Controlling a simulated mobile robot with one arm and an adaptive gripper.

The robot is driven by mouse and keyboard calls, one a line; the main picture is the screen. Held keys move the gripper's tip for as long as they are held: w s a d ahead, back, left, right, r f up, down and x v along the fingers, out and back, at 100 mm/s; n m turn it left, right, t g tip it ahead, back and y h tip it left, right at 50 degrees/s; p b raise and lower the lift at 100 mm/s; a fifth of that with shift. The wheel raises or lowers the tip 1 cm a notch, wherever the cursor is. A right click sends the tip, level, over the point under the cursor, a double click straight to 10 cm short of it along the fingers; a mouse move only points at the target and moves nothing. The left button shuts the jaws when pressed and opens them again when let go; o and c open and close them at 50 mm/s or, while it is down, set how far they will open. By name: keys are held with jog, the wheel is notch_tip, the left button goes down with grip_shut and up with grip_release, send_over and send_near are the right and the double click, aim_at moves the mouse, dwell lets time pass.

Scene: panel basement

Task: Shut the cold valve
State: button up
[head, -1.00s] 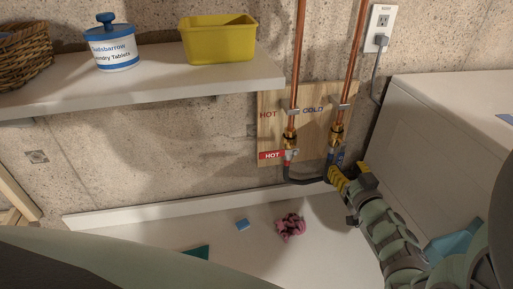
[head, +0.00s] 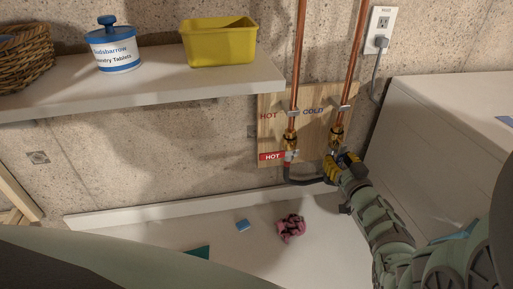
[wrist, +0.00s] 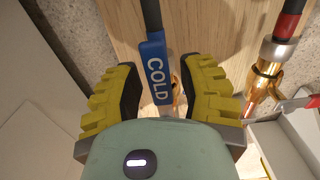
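The cold valve (head: 337,134) is the brass fitting on the right copper pipe, under the word COLD on the wooden board. Its blue lever (wrist: 156,62), marked COLD, shows in the wrist view in line with the dark stem above it. My gripper (head: 336,165) is just below the cold valve and hides most of the lever in the head view. In the wrist view its yellow fingers (wrist: 160,74) stand apart, one on each side of the lever. I cannot tell whether either finger touches it.
The hot valve (head: 290,137) is close by on the left, its red HOT lever (head: 271,156) pointing sideways. A dark hose (head: 304,182) loops below the valves. A white appliance (head: 430,130) stands to the right. A shelf (head: 150,88) is at upper left.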

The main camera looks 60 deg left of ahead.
grip_shut()
dwell(0.4)
